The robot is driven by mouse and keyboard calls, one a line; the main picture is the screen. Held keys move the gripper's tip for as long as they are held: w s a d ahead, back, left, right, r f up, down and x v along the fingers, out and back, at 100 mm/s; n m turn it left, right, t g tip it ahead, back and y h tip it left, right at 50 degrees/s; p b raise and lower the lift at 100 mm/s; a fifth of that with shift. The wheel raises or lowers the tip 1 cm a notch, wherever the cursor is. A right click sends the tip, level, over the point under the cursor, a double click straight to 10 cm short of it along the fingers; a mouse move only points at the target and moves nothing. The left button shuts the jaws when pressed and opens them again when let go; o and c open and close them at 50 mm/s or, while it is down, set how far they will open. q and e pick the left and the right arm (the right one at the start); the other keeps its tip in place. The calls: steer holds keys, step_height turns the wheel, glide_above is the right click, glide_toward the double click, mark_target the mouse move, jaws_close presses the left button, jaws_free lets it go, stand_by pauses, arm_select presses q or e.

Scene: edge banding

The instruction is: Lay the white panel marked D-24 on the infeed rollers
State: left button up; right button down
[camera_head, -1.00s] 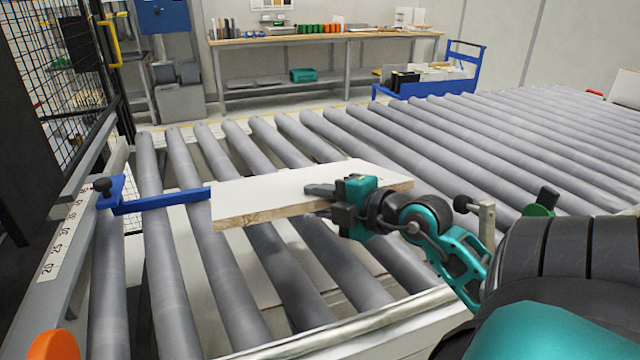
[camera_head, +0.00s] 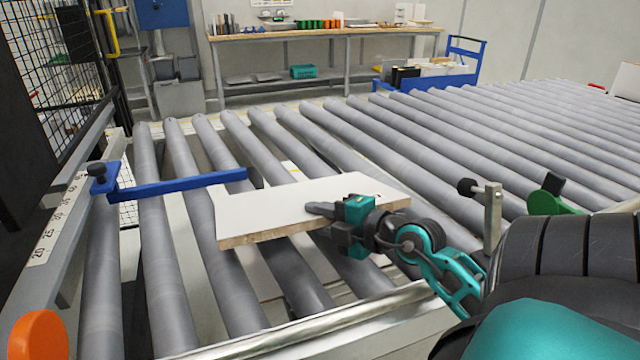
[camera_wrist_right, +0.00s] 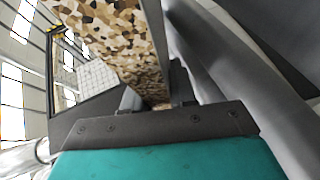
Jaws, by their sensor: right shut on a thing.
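The white panel (camera_head: 280,207) has a raw chipboard edge along its near side; no D-24 mark can be read on it. My right gripper (camera_head: 328,214) is shut on the panel's right part, one finger lying over its white top. The panel is over the infeed rollers (camera_head: 215,285), roughly level; whether it touches them I cannot tell. In the right wrist view the speckled chipboard edge (camera_wrist_right: 115,40) runs down between the fingers. My left gripper does not show.
A blue stop arm (camera_head: 180,186) reaches over the rollers just beyond the panel's left end. A scale rail (camera_head: 50,235) runs along the left. A metal clamp post (camera_head: 491,215) and a green part (camera_head: 552,203) stand at right. The far rollers are clear.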

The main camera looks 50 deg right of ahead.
steer(key=shift+r, duration=0.1)
stand_by(0.3)
steer(key=c, duration=0.8)
jaws_free()
steer(key=shift+o, duration=0.5)
steer(key=shift+f, duration=0.4)
steer(key=o, duration=0.7)
steer(key=shift+r, duration=0.2)
steer(key=p+v, duration=0.1)
steer(key=v, duration=0.6)
steer(key=shift+s+r, duration=0.1)
steer(key=shift+s, duration=0.15)
